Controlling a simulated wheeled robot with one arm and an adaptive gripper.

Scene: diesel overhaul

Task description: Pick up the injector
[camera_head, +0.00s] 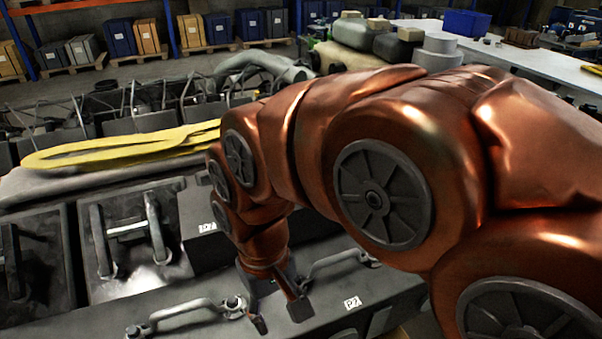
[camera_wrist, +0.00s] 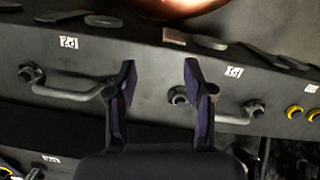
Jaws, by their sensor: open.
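I cannot pick out an injector with certainty in either view. My gripper (camera_head: 279,314) points down at the grey engine top (camera_head: 130,300), near its curved pipe handles. In the wrist view my gripper (camera_wrist: 159,80) is open and empty, its two dark fingers apart. A curved pipe (camera_wrist: 75,93) ends beside the left finger, and another pipe (camera_wrist: 228,115) starts beside the right finger. My copper arm hides much of the right side of the engine in the head view.
A yellow strap (camera_head: 110,152) lies across the engine behind my gripper. Two yellow rings (camera_wrist: 294,112) show at the right in the wrist view. White marker labels (camera_wrist: 234,72) sit on the grey surface. A pale table (camera_head: 540,65) with a blue bin (camera_head: 466,23) stands at the back right.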

